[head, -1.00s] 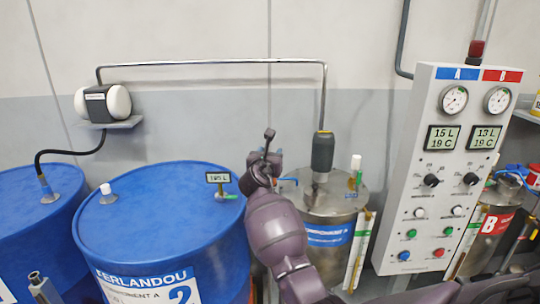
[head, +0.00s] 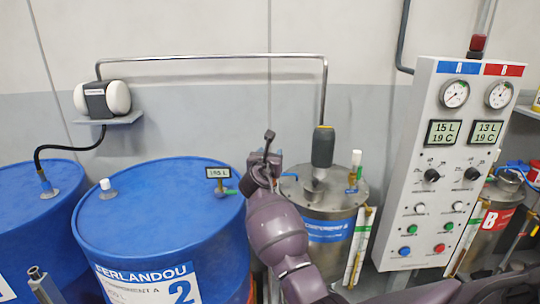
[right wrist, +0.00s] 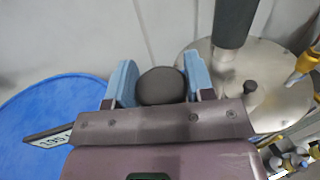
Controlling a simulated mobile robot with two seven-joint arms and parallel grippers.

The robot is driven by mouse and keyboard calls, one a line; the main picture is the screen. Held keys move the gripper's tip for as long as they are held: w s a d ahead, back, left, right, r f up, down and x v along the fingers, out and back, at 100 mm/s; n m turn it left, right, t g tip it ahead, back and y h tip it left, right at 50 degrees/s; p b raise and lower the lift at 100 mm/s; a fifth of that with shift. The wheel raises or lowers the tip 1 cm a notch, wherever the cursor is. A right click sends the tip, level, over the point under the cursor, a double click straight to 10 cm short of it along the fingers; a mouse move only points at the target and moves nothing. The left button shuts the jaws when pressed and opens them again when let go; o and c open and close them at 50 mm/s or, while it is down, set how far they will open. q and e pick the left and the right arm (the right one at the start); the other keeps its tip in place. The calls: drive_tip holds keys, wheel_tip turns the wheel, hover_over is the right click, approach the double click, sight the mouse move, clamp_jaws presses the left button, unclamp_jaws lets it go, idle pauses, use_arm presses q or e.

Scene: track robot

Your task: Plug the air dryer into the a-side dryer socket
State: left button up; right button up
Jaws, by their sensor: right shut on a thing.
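My right gripper (head: 265,168) is raised between the blue drum and the steel A-side tank (head: 330,205). In the right wrist view, its two blue fingers (right wrist: 161,85) are shut on a dark, round-topped thing (right wrist: 161,86), which I take to be the air dryer. Its lower part is hidden by the gripper. The held thing appears apart from the lid. My left gripper is not in view.
A thick grey pipe sleeve (head: 323,147) rises from the tank lid close to the right gripper. A blue drum (head: 160,215) with a level display (head: 217,172) stands to the left. The white control panel (head: 446,165) stands to the right.

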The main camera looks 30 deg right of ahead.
drive_tip(key=shift+f, duration=0.4)
drive_tip(key=o, duration=1.3)
drive_tip(key=b+v, duration=0.1)
drive_tip(key=v, duration=1)
drive_tip(key=shift+w+r, duration=0.1)
